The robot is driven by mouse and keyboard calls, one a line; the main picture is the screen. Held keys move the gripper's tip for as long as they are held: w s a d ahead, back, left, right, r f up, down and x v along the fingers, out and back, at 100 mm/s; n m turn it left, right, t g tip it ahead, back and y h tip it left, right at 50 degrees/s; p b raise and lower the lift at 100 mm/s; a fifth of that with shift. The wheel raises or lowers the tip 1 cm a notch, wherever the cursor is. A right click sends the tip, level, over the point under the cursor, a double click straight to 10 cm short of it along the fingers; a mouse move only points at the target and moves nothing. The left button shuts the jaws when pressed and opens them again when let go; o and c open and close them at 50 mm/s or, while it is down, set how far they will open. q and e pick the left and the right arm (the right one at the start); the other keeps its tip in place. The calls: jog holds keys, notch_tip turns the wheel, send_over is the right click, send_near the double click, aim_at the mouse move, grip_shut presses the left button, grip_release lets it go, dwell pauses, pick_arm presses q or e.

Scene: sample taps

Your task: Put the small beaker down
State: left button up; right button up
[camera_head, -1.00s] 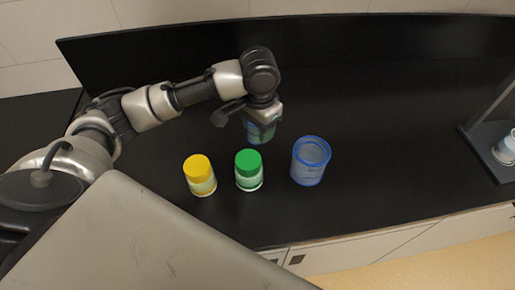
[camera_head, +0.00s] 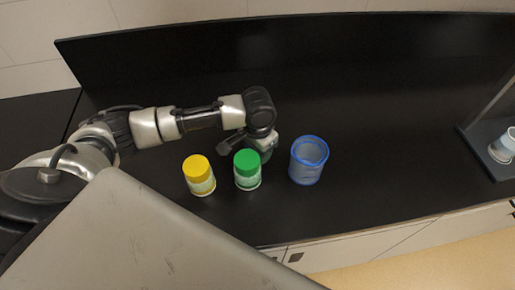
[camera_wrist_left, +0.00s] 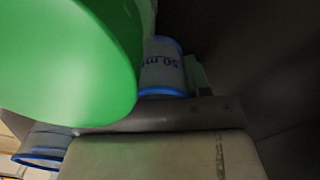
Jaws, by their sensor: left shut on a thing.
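The small beaker (camera_head: 266,155), clear with blue rims, is held in my left gripper (camera_head: 262,142), just behind the green-lidded jar (camera_head: 247,169). My left gripper is shut on it. In the left wrist view the small beaker (camera_wrist_left: 163,68) shows its "50 ml" print and seems upright. The arm and the green-lidded jar hide part of it in the head view. I cannot tell whether its base touches the black counter (camera_head: 380,130). My right gripper is not in view.
A yellow-lidded jar (camera_head: 199,175) stands left of the green-lidded one, and a larger blue-rimmed beaker (camera_head: 308,161) stands to the right. The green lid (camera_wrist_left: 65,60) looms close in the wrist view. A stand with a container (camera_head: 502,147) is at far right. The counter between is clear.

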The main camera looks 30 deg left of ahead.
pick_arm(q)
jog(key=o, duration=1)
jog(key=shift+f, duration=0.1)
jog(key=shift+c, duration=0.2)
notch_tip(320, 180, up, 11)
jog(key=b, duration=0.1)
jog(key=shift+o, duration=0.4)
jog(key=shift+r, duration=0.55)
jog(key=f+p, duration=0.1)
jog(key=f, duration=0.2)
jog(key=f+p, duration=0.2)
jog(key=f, duration=0.1)
jog(key=s+f+p, duration=0.1)
jog(key=f+p, duration=0.1)
jog(key=shift+a+f, duration=0.1)
jog(key=shift+f, duration=0.3)
jog(key=shift+w+f, duration=0.1)
jog(key=shift+f, duration=0.25)
